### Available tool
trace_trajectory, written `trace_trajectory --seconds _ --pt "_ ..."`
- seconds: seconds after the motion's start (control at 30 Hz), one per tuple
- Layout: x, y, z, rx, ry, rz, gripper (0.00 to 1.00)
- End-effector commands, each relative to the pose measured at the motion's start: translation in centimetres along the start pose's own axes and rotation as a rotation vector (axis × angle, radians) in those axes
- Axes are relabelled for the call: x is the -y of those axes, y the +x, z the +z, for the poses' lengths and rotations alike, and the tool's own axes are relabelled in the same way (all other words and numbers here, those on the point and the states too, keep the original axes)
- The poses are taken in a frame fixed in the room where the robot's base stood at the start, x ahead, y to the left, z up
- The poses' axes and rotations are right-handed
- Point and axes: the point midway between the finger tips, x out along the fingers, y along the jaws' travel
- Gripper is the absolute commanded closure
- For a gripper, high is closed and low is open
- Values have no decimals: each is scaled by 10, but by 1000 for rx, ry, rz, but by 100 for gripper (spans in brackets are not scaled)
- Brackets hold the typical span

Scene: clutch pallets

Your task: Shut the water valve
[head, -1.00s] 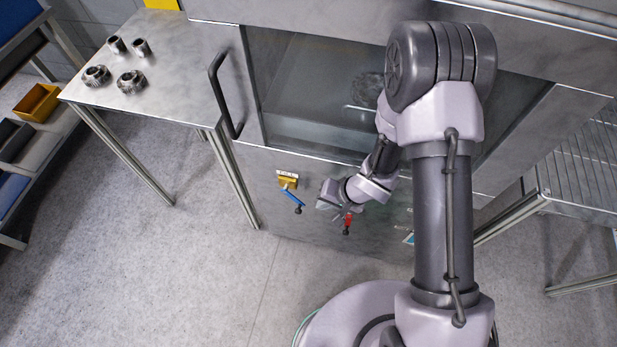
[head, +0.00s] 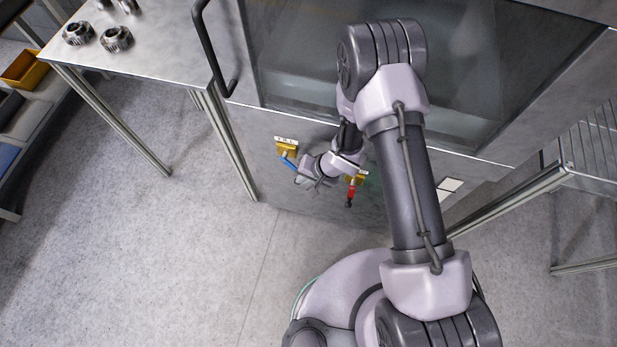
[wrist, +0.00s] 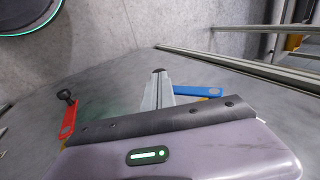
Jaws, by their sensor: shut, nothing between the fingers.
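The valve with a blue lever (head: 290,163) and a yellow body (head: 285,147) is on the steel cabinet front, under a small label too small to read. Its lever slants down to the right, and its lower end is hidden by my gripper (head: 304,184). The blue lever also shows in the wrist view (wrist: 200,91), just right of my gripper's fingers (wrist: 159,73). The fingers are shut and empty. I cannot tell whether they touch the lever. A second valve with a red lever (head: 350,192) points down, right of my gripper.
The cabinet (head: 268,185) has a glass door with a dark handle (head: 213,55) above the valves. A steel table (head: 150,42) with metal parts stands left, and a slatted rack (head: 592,150) right. The floor in front is clear.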

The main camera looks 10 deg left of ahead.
Motion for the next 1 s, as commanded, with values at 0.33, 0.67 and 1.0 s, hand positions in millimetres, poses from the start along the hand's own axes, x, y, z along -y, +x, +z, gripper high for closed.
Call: trace_trajectory --seconds 0.33,0.67,1.0 --pt "0 2 0 0 0 0 100" --pt "-2 10 1 0 8 -83 100" --pt "3 28 2 0 18 -270 100"
